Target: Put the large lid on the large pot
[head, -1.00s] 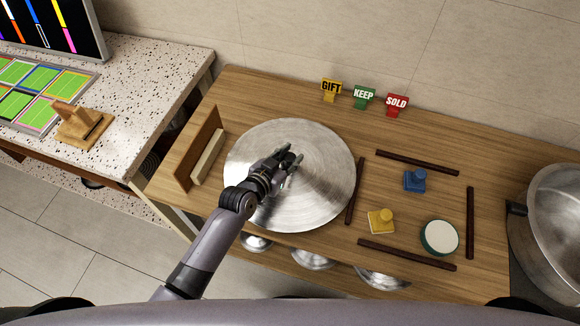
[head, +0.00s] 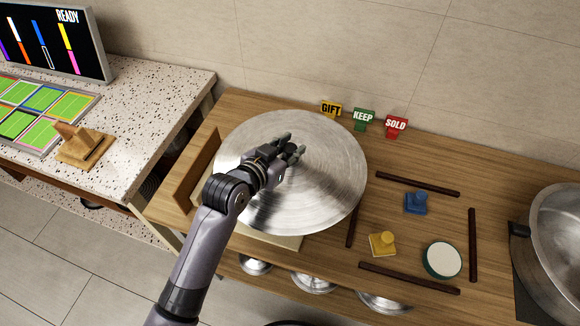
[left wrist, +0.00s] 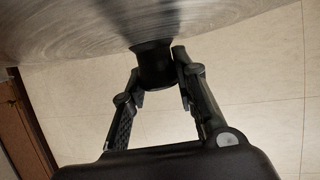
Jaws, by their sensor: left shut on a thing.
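The large lid (head: 330,180) is a wide, round, brushed-metal disc with a dark knob (left wrist: 153,66). My left gripper (head: 291,152) is shut on the knob and holds the lid above the wooden table, at its left part. The left wrist view shows the fingers on both sides of the knob, with the lid's underside turned away. A large metal pot (head: 562,228) stands open at the right edge, partly cut off by the frame, with a dark handle on its left side. My right gripper is not in view.
Dark wooden strips frame a blue stamp (head: 416,202), a yellow stamp (head: 382,244) and a round white-and-green thing (head: 443,260). GIFT (head: 331,109), KEEP (head: 364,119) and SOLD (head: 395,126) signs stand at the back. A wooden rack (head: 190,180) is left of the lid. Metal bowls (head: 313,283) sit below.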

